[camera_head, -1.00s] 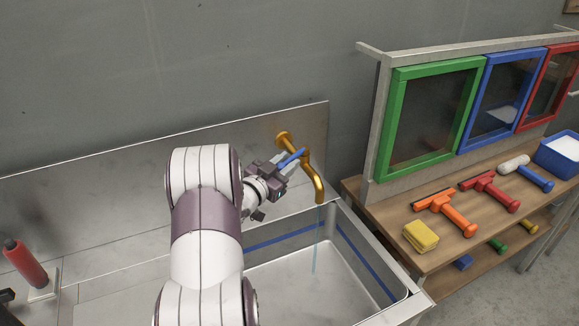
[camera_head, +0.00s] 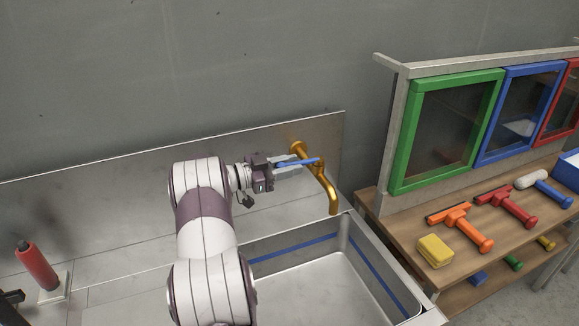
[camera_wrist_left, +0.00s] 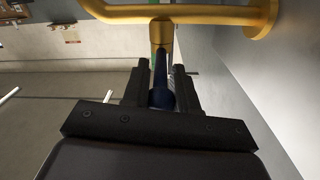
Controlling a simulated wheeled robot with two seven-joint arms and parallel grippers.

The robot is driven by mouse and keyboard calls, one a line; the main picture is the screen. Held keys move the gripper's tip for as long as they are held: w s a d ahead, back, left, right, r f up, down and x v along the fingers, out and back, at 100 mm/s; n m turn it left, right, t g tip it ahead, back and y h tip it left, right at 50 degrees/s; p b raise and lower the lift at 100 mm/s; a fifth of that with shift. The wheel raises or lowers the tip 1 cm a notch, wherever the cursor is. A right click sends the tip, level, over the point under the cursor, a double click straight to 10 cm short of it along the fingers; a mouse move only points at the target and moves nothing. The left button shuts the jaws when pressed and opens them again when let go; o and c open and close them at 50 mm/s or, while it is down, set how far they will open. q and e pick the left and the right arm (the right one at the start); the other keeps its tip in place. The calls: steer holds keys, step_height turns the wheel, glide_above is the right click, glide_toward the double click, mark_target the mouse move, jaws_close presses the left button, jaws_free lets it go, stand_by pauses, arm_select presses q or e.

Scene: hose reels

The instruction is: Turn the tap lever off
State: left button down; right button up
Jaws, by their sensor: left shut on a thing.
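The brass tap (camera_head: 327,188) sticks out from the metal back panel over the sink. Its blue lever (camera_head: 309,161) points left from the tap body, almost level in the head view. My left gripper (camera_head: 290,164) is shut on the lever, with the fingers on either side of it. In the left wrist view the dark blue lever (camera_wrist_left: 160,78) lies between the two black fingers, below the brass pipe (camera_wrist_left: 185,14). No water stream shows under the spout.
The steel sink basin (camera_head: 352,222) lies below the tap. A red bottle-like object (camera_head: 37,266) stands at the left. On the right, a wooden bench (camera_head: 395,228) holds a yellow sponge (camera_head: 435,250) and several tools. Green, blue and red framed panels stand behind them.

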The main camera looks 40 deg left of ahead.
arm_select(q)
steer(key=shift+r, duration=0.15)
steer(key=c, duration=1.1)
jaws_free()
steer(key=shift+a, duration=0.1)
steer(key=b+v, duration=0.2)
steer(key=v, duration=1)
steer(key=shift+s+a+b, duration=0.2)
steer(key=shift+s+b, duration=0.05)
steer(key=shift+b, duration=0.1)
